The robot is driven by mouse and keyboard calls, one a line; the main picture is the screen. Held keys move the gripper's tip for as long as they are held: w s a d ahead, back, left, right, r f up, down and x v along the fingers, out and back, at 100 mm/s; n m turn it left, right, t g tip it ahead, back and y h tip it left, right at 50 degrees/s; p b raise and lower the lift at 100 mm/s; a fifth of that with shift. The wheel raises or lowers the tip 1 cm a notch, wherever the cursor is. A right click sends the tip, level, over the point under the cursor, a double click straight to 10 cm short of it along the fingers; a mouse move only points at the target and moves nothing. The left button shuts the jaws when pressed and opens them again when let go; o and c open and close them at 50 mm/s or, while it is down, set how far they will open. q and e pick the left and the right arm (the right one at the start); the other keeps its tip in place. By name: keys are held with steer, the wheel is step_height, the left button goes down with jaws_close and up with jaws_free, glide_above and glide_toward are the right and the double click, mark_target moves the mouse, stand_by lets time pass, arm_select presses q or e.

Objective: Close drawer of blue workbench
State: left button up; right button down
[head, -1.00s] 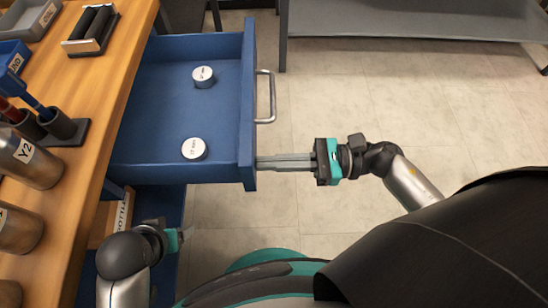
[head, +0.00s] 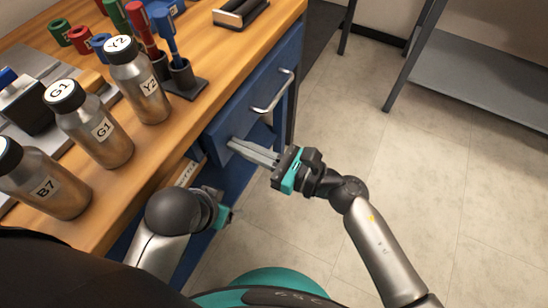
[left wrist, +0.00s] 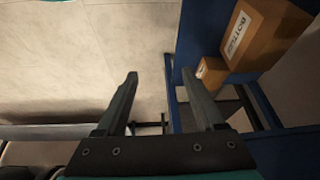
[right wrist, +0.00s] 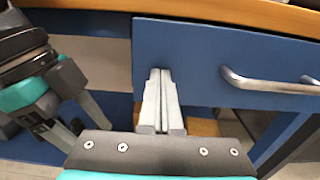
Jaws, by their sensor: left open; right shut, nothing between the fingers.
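The blue workbench (head: 205,215) has a wooden top. Its blue drawer front (head: 235,120), with a silver handle (head: 274,93), sits close under the top's edge. The drawer's inside is hidden, and I cannot tell whether a small gap remains. My right gripper (head: 232,146) is shut and empty, its fingertips at the lower left part of the drawer front. In the right wrist view the fingertips (right wrist: 160,72) seem to touch the front, left of the handle (right wrist: 265,84). My left gripper (head: 228,215) is low beside the bench; its open, empty fingers show in the left wrist view (left wrist: 160,74).
Steel bottles (head: 140,80), a tool holder (head: 185,83) and a black and silver holder (head: 240,12) stand on the top. A cardboard box (left wrist: 262,35) sits on a lower bench shelf. A grey shelf rack (head: 480,75) is at upper right. Floor between is clear.

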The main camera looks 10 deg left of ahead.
mark_target(232, 155)
arm_select(q)
steer(key=shift+s+d+r, duration=0.1)
steer(key=shift+r, duration=0.6)
arm_select(e)
steer(key=x, duration=0.3)
steer(key=shift+a, duration=0.15)
steer(key=shift+r, duration=0.1)
arm_select(q)
steer(key=shift+s+f, duration=0.1)
arm_select(e)
steer(key=shift+w, duration=0.1)
